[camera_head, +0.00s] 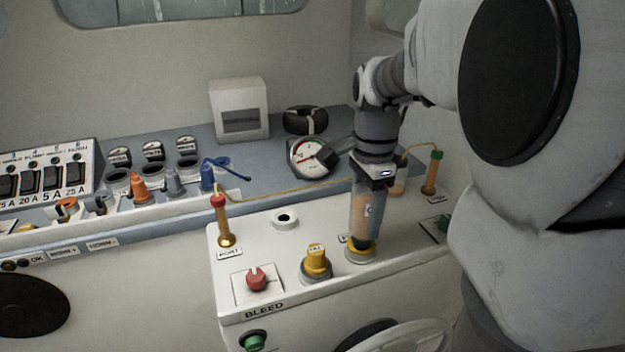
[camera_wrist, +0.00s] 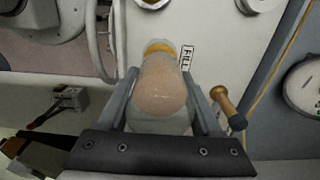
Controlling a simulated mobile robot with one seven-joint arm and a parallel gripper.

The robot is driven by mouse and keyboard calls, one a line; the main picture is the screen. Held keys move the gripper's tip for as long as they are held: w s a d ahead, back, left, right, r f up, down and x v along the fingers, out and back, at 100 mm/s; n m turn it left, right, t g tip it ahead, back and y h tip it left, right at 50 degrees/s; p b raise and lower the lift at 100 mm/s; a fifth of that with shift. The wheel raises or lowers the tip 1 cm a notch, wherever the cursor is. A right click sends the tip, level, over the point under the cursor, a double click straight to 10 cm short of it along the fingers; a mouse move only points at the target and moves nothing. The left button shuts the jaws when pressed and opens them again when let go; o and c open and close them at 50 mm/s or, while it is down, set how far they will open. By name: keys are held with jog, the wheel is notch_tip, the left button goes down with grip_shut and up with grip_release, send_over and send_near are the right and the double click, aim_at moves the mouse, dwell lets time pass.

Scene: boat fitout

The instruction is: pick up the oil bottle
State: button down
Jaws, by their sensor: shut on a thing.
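The oil bottle (camera_head: 364,216) is a pale cylinder with amber-brown contents, roughly vertical below my gripper (camera_head: 371,180). In the wrist view the bottle (camera_wrist: 161,88) sits between my two grey fingers, which are shut on it. Its lower end is at a yellow ring (camera_head: 360,250) on the white console, beside a "FILL" label in the wrist view. I cannot tell whether the ring belongs to the bottle or the console, or whether the bottle's lower end touches there. My wrist hides the bottle's upper end in the head view.
A yellow cap (camera_head: 316,262), a red knob (camera_head: 257,279) and a red-topped brass post (camera_head: 222,220) stand left of the bottle on the console (camera_head: 285,245). A green-topped brass post (camera_head: 432,173) is to the right. A round gauge (camera_head: 312,158) is behind.

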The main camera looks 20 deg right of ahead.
aim_at(369, 198)
notch_tip(369, 198, up, 3)
jog(key=shift+d+r, duration=0.15)
jog(key=s+d+r, duration=0.4)
jog(key=d+r, duration=0.2)
jog(key=d, duration=0.4)
jog(key=shift+d+r, duration=0.25)
jog(key=shift+d, duration=0.05)
jog(key=shift+s, duration=0.2)
